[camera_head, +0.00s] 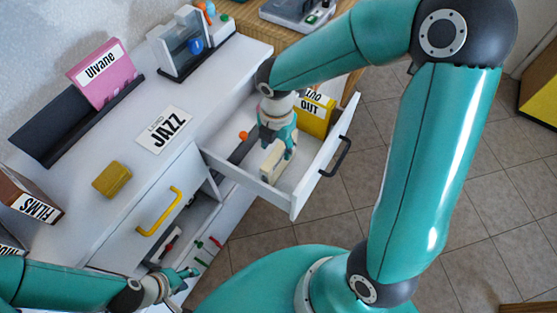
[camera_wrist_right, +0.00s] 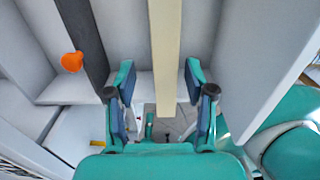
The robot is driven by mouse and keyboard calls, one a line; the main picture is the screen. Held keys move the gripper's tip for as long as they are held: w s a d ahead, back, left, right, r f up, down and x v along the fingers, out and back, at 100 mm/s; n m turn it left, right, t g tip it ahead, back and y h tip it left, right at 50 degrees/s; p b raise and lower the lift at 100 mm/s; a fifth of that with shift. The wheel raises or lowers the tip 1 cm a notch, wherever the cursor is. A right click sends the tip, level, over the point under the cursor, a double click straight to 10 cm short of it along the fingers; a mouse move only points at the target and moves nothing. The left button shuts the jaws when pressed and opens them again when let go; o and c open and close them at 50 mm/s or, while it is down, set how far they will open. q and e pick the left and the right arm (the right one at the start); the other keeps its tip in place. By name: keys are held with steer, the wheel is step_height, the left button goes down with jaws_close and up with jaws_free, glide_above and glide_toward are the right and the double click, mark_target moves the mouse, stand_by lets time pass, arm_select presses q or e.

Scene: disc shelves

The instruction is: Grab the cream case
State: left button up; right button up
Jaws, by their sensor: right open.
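The cream case (camera_head: 270,164) stands on edge in the open white drawer, under my right gripper (camera_head: 280,150). In the right wrist view the cream case (camera_wrist_right: 165,45) is a narrow upright strip. The fingers of my right gripper (camera_wrist_right: 159,82) are spread on either side of it, with a gap on each side, so the gripper is open. The head view partly hides the case behind the fingers. My left gripper (camera_head: 186,274) is low at the left, near the shelf below the cabinet top and far from the case; its jaw opening is unclear.
A dark divider (camera_wrist_right: 87,40) and an orange knob (camera_wrist_right: 71,62) are beside the case. The drawer front has a black handle (camera_head: 336,157). The cabinet top holds a JAZZ card (camera_head: 164,130), pink case (camera_head: 103,76) and yellow box (camera_head: 111,179).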

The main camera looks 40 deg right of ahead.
steer(key=f, duration=0.3)
steer(key=f+b, duration=0.1)
steer(key=f, duration=0.1)
steer(key=shift+s+d+f, duration=0.1)
steer(key=shift+s+d, duration=0.1)
steer(key=shift+d, duration=0.05)
jaws_close()
